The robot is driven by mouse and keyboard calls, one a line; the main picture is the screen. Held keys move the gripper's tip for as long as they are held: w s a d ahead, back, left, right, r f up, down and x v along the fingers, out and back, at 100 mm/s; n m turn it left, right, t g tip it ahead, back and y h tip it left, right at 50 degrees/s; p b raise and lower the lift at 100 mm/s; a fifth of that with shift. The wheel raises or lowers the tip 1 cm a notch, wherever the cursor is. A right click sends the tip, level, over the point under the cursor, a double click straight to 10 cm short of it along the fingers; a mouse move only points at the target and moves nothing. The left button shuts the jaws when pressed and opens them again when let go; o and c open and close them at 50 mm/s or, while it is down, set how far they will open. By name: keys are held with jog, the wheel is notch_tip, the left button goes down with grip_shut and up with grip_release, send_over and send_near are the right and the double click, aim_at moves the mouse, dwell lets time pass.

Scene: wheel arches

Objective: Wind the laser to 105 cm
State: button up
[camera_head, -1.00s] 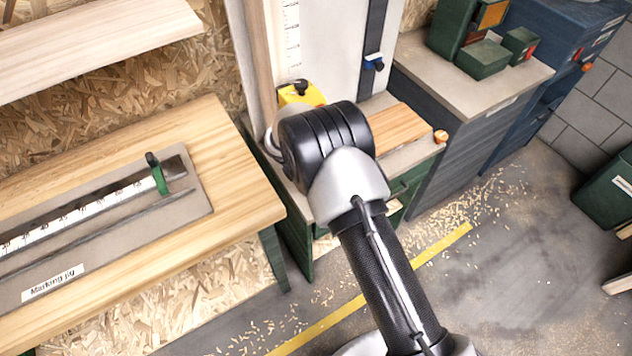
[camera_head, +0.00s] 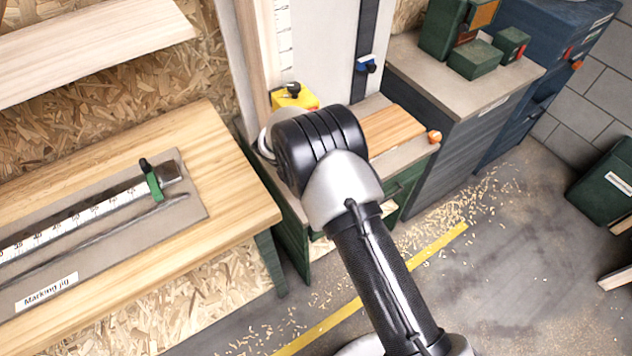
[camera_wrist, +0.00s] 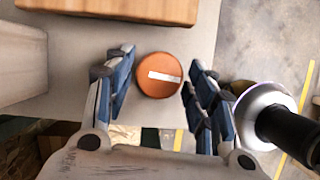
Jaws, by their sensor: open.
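An orange round knob (camera_wrist: 158,76) with a white bar mark across its face sits between the fingers of my open gripper (camera_wrist: 158,62) in the wrist view. Gaps show on both sides of the knob, so the fingers do not visibly grip it. In the head view the orange knob (camera_head: 434,137) is at the front right corner of the bench, and my gripper is hidden behind my arm. A vertical white scale (camera_head: 284,45) stands behind the bench; its numbers are too small to read. A small blue block (camera_head: 366,64) sits on a dark vertical rail (camera_head: 367,30).
A yellow block with a black knob (camera_head: 292,96) stands at the scale's foot. A wooden board (camera_head: 392,130) lies on the bench. At left is a table with a marking jig (camera_head: 45,291). Green boxes (camera_head: 476,60) stand on the right cabinet. Shavings litter the floor.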

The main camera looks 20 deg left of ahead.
jog(key=n, duration=0.2)
jog(key=n+y+p, duration=0.1)
jog(key=n, duration=0.1)
jog(key=shift+s+d+r+n+t+y, duration=0.1)
jog(key=shift+d+n+t+y, duration=0.1)
jog(key=shift+n+t+y, duration=0.15)
jog(key=n+y+b, duration=0.1)
jog(key=n, duration=0.2)
jog(key=shift+d+n+t, duration=0.15)
jog(key=shift+n+t, duration=0.1)
jog(key=n+y, duration=0.1)
jog(key=n, duration=0.2)
jog(key=shift+y, duration=0.25)
jog(key=shift+s+r, duration=0.35)
jog(key=shift+r, duration=0.2)
jog(key=s+d+b, duration=0.2)
jog(key=s+b, duration=0.4)
jog(key=s, duration=0.6)
jog(key=w+d+r+m+t+h+p, duration=0.1)
jog(key=w+d+r+m+p, duration=0.1)
jog(key=d+r+m, duration=0.5)
jog(key=w+d+r+m+t+h+p, duration=0.1)
jog(key=w+d+r+m, duration=0.3)
jog(key=r, duration=1)
jog(key=d+m+p, duration=0.1)
jog(key=d+m, duration=0.2)
jog(key=d, duration=0.2)
jog(key=shift+d+r+h, duration=0.15)
jog(key=shift+r+h, duration=0.15)
